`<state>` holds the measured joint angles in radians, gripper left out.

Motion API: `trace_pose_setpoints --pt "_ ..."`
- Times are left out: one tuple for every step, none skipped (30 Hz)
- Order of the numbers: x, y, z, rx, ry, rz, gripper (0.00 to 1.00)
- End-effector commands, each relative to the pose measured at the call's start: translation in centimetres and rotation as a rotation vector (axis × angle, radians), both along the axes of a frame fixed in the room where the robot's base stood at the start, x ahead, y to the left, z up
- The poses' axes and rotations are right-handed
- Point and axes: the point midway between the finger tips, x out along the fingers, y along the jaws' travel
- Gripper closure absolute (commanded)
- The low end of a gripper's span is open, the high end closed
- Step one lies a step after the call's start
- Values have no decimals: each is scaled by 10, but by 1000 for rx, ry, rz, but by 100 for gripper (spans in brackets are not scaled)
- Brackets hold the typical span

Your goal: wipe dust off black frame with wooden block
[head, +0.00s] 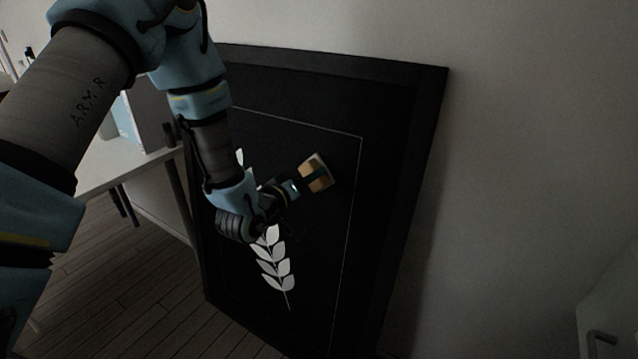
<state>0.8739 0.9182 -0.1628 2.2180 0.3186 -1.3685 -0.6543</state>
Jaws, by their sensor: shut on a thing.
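The black frame (405,120) leans against the wall, with a thin pale line and a white leaf design (276,265) on its dark face. My gripper (303,187) is in front of the frame's upper middle, inside the thin line. It is shut on the wooden block (316,172), which is tan with a pale edge on its far side. The block is at or very near the frame's face; I cannot tell whether it touches. My arm hides the frame's left part and some of the leaf design. I cannot make out any dust.
A pale table (120,165) with boxes on it stands to the left of the frame. The wooden floor (130,270) is clear at the lower left. A pale cabinet or door with a handle (603,338) is at the lower right. The wall right of the frame is bare.

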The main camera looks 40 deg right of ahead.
Motion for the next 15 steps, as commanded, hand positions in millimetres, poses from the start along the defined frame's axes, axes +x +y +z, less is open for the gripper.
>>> trace_pose_setpoints --pt "4 1 0 -2 -2 2 93" --pt "5 1 0 -2 -2 2 93" --pt "6 2 0 -2 -1 1 93" --pt "6 2 0 -1 0 0 93" --pt "6 2 0 -1 0 0 93" --pt "5 2 0 -1 0 -1 93" --pt "5 2 0 -1 0 -1 93" --pt "5 2 0 -1 0 -1 93" --pt "5 2 0 -1 0 -1 93" --pt "5 2 0 0 0 -1 93" --pt "5 2 0 0 1 -1 93" --pt "5 4 0 0 1 -1 93" --pt "4 5 0 1 2 -1 93" --pt "4 7 1 1 2 -1 93" --pt "3 11 1 0 1 -1 93"
